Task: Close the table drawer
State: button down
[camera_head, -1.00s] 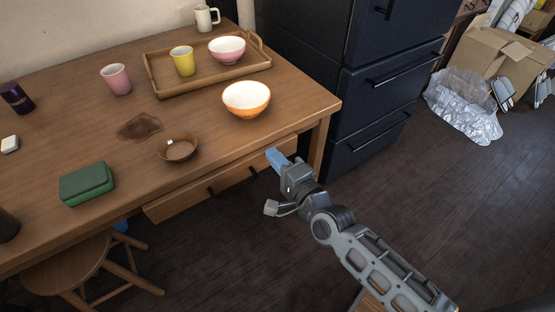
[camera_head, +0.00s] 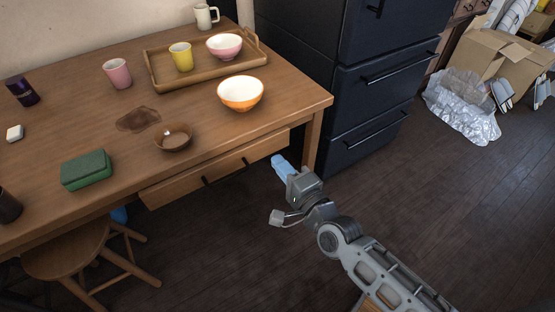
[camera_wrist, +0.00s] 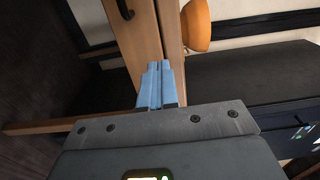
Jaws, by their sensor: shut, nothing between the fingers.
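The wooden table drawer (camera_head: 220,170) sits under the front edge of the table (camera_head: 110,120), with two dark handles on its front. Its front stands slightly out from the table edge. In the wrist view the drawer front (camera_wrist: 137,40) rises above the fingers, with one dark handle at its upper left. My gripper (camera_head: 280,162) has blue fingers, shut and empty, in front of the drawer's right end. The fingers also show in the wrist view (camera_wrist: 158,85), near the drawer front; I cannot tell whether they touch it.
An orange bowl (camera_head: 241,93), a brown bowl (camera_head: 174,138) and a green case (camera_head: 87,170) stand on the table. A stool (camera_head: 70,250) is under the left part. A dark cabinet (camera_head: 365,110) stands right of the table.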

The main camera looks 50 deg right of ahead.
jog(key=v, duration=0.7)
jog(key=c, duration=1.7)
grip_release()
jog(key=shift+s+a, duration=0.1)
jog(key=shift+s, duration=0.25)
jog(key=shift+o, duration=2.5)
jog(key=w+a+m+t+h+b, duration=0.2)
jog(key=w+a+h+b, duration=0.1)
jog(key=w, duration=0.4)
jog(key=shift+a+r+m+h, duration=0.3)
jog(key=shift+r+m+h, duration=0.1)
jog(key=shift+r+h, duration=0.1)
jog(key=w+a+f+m+g+h+b, duration=0.2)
jog(key=a+f+m+g+h, duration=0.15)
jog(key=a+g, duration=0.2)
jog(key=w+a+f+m+g+h+b, duration=0.2)
jog(key=a+m+g+h+b, duration=0.15)
jog(key=a+h, duration=0.2)
jog(key=x, duration=0.7)
jog(key=shift+w+d+m+g+y+p, duration=0.25)
jog(key=shift+w+m+g+y+p, duration=0.1)
jog(key=shift+m+p, duration=0.1)
grip_shut()
